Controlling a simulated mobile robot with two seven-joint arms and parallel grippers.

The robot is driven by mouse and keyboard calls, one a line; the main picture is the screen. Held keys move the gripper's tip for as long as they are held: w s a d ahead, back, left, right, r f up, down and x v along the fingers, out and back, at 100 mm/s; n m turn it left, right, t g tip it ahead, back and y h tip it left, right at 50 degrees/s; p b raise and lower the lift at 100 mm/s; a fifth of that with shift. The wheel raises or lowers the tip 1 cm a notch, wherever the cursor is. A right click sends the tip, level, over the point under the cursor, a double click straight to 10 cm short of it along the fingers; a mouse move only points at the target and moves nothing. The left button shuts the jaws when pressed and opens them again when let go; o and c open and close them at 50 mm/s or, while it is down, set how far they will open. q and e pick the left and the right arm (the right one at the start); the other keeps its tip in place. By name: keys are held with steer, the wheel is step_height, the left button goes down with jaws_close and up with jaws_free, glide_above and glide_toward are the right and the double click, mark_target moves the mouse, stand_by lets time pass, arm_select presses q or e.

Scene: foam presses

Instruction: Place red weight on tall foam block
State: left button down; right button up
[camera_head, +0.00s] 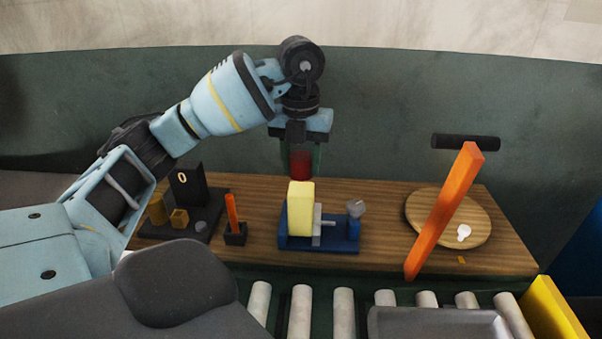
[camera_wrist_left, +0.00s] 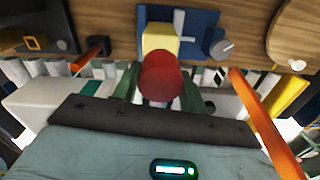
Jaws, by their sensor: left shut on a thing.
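My left gripper (camera_head: 301,160) is shut on the red weight (camera_head: 300,164). In the head view it holds the weight just behind and above the pale yellow tall foam block (camera_head: 300,208). The block stands upright on a blue press base (camera_head: 345,245) with a grey metal piece beside it. In the left wrist view the red weight (camera_wrist_left: 162,76) sits between the green fingers and overlaps the lower part of the foam block (camera_wrist_left: 160,38). Whether the weight touches the block I cannot tell. My right gripper is not in view.
The wooden table (camera_head: 380,215) also bears a black stand with small brass-coloured pieces (camera_head: 180,217) and an orange stick in a black holder (camera_head: 233,220). At the right are a round wooden board (camera_head: 481,220) and a tall orange bar (camera_head: 445,208). Rollers (camera_head: 343,310) run along the front.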

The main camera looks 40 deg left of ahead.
mark_target(301, 174)
arm_select(q)
steer(key=shift+w+a+f, duration=0.1)
steer(key=shift+a+f, duration=0.05)
steer(key=shift+f, duration=1.55)
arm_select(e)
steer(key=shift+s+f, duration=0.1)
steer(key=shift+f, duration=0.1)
arm_select(q)
steer(key=shift+f, duration=0.15)
steer(key=c, duration=0.8)
jaws_free()
step_height(301, 174, up, 12)
steer(key=p, duration=0.3)
steer(key=shift+f, duration=0.1)
steer(key=shift+r, duration=0.2)
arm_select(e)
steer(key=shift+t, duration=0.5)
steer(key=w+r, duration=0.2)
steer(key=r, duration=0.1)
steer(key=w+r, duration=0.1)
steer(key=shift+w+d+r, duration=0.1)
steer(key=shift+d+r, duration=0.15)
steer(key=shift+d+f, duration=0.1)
